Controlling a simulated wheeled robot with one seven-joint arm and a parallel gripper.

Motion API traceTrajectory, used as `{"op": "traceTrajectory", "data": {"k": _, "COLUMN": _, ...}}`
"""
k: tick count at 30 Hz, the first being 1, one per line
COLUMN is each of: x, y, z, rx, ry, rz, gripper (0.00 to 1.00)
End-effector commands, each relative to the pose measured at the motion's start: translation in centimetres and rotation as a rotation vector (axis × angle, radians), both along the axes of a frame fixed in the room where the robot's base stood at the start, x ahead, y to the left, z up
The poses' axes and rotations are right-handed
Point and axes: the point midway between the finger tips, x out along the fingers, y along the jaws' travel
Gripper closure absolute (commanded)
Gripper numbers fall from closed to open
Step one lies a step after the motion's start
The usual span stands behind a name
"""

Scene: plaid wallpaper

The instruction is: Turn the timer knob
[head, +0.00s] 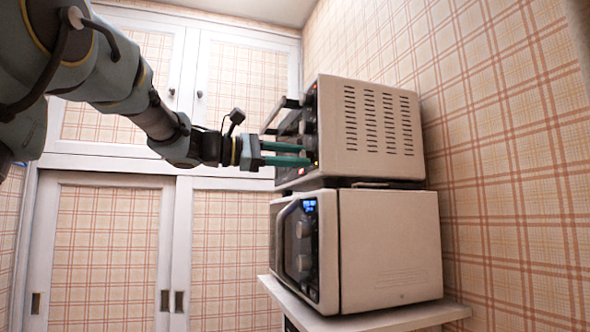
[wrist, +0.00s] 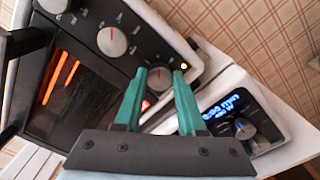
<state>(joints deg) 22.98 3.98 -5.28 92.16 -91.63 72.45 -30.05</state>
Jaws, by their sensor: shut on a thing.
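A toaster oven (head: 370,130) stands on top of a microwave. Its black front panel carries a column of knobs, including an upper knob (wrist: 57,4) and a middle knob (wrist: 112,41). My gripper (head: 309,154) reaches in from the left at the panel. In the wrist view, my gripper (wrist: 160,76) has its two teal fingers on either side of the lowest knob (wrist: 159,80) and is shut on it. The fingers hide part of this knob. The labels are too small to tell which knob is the timer. Orange bars (wrist: 60,78) glow behind the oven's glass.
The microwave (head: 390,250) below has its own knobs and a blue display (head: 309,205); it rests on a white shelf (head: 440,313). The oven's door handle (head: 271,116) juts out near my gripper. White cabinets (head: 110,180) line the back.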

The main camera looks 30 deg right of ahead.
Motion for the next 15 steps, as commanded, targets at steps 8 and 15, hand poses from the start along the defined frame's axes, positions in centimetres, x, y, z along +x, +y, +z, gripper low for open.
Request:
{"op": "traceTrajectory", "data": {"k": 8, "x": 0.00, "y": 0.01, "z": -0.19, "rx": -0.006, "ry": -0.047, "rz": -0.001, "gripper": 1.00}}
{"op": "traceTrajectory", "data": {"k": 15, "x": 0.00, "y": 0.01, "z": -0.12, "rx": -0.006, "ry": -0.049, "rz": -0.001, "gripper": 1.00}}
